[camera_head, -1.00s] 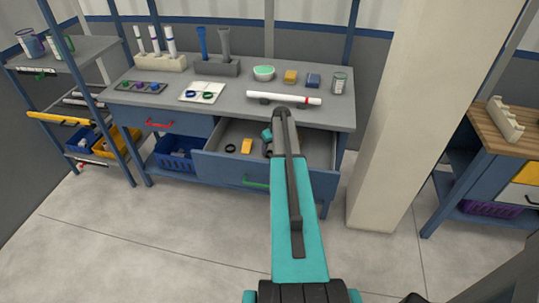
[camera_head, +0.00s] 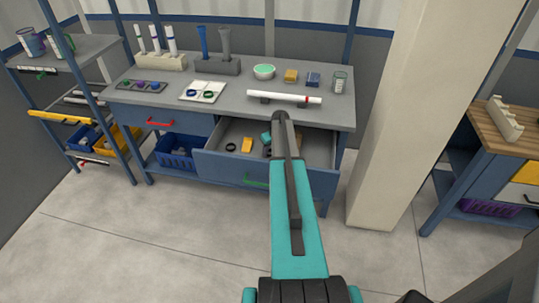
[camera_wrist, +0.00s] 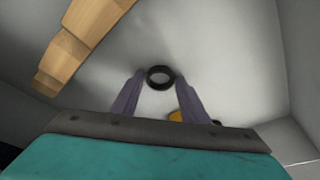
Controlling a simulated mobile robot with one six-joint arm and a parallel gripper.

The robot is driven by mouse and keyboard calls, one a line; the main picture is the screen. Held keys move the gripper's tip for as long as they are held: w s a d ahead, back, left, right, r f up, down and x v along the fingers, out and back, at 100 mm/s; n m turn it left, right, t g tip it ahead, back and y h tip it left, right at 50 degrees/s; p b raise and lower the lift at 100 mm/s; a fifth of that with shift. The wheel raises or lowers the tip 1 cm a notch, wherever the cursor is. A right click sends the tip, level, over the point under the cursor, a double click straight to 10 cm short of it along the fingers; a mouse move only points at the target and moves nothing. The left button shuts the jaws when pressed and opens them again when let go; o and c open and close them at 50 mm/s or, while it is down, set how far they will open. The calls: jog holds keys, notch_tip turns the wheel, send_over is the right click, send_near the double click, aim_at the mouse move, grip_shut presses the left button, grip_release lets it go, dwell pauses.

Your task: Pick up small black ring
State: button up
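The small black ring (camera_head: 230,147) lies flat on the floor of the open drawer, at its left part. In the wrist view the ring (camera_wrist: 160,77) shows dark and round, in line with the gap between the fingertips. My gripper (camera_wrist: 160,80) is open, with one grey-purple finger on each side of that gap and nothing held. The ring looks to be past the tips; I cannot tell the exact distance. In the head view my arm hides most of the gripper, which is inside the drawer, right of the ring.
A yellow block (camera_head: 246,145) lies right of the ring. A wooden-looking piece (camera_wrist: 85,35) crosses the wrist view's upper left. The drawer front (camera_head: 225,168) and walls bound the space. The worktop (camera_head: 225,107) above carries a white pipe (camera_head: 284,97) on supports.

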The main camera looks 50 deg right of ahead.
jog(key=c, duration=0.6)
jog(key=shift+r, duration=0.1)
jog(key=shift+c, duration=0.2)
notch_tip(320, 180, up, 10)
jog(key=b, duration=0.2)
dwell(0.6)
notch_tip(320, 180, up, 9)
jog(key=p, duration=0.3)
jog(key=shift+p, duration=0.4)
dwell(0.3)
dwell(0.4)
